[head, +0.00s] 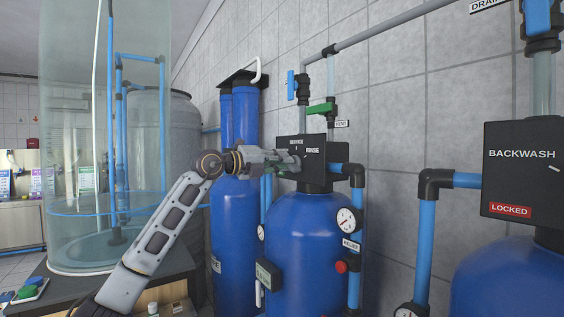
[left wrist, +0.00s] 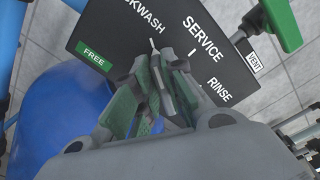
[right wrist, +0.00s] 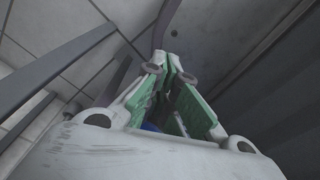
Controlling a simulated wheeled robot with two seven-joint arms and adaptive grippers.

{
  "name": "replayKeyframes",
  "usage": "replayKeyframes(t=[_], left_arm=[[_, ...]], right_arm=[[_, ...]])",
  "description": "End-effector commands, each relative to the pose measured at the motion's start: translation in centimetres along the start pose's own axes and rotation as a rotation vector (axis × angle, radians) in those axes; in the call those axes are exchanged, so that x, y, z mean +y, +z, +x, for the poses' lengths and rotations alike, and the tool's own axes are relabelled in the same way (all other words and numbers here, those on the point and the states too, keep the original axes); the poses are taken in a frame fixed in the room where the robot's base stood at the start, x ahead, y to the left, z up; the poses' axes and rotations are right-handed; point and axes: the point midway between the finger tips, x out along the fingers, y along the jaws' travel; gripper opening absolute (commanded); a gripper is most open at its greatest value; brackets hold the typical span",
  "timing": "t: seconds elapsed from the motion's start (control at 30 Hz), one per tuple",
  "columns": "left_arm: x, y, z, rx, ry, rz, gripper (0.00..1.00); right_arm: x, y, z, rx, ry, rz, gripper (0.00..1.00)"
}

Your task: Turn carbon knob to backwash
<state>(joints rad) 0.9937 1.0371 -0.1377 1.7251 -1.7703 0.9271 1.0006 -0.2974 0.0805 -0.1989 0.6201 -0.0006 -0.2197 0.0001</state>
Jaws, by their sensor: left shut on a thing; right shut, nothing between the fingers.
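The dark valve head (head: 313,152) sits on top of the middle blue tank and has labels SERVICE and RINSE in the head view. In the left wrist view its panel (left wrist: 235,70) shows BACKWASH, SERVICE, RINSE and a green FREE label (left wrist: 93,60). My left gripper (head: 291,160) is shut on the knob (left wrist: 164,80) at this panel. The fingers hide most of the knob. A small white mark (left wrist: 152,43) shows at the fingertips, between BACKWASH and SERVICE. My right gripper (right wrist: 168,62) is shut and empty, and is outside the head view.
A second valve panel (head: 520,185) with BACKWASH and a red LOCKED label (head: 510,209) stands at the right. A gauge (head: 348,220) and grey-blue pipes stand beside the middle tank (head: 310,235). A clear cylinder (head: 75,150) stands at the left, behind my left arm.

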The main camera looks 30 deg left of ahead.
Motion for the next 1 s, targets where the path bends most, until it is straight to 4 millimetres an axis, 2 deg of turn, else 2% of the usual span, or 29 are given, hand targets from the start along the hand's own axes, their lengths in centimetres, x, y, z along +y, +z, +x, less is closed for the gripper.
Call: replayKeyframes(t=[0.5,0.53,0.67,0.9,1.0], left_arm=[[0.1,0.0,0.0,-0.001,0.001,-0.026,0.0],[0.1,0.0,0.0,-0.001,0.0,-0.026,0.15],[0.1,0.0,0.0,-0.001,0.0,-0.025,0.32],[0.1,0.0,0.0,0.0,0.0,-0.024,0.34],[0.1,0.0,0.0,0.0,0.0,-0.024,0.34]], right_arm=[[1.1,0.3,0.0,-0.003,0.011,-0.005,0.0],[1.2,0.4,0.0,-0.004,0.012,-0.005,0.0],[1.4,0.4,-0.1,-0.004,0.014,-0.006,0.0],[0.9,0.3,0.0,-0.003,0.01,-0.003,0.0],[0.0,-0.1,0.0,0.001,0.0,0.0,0.0]])
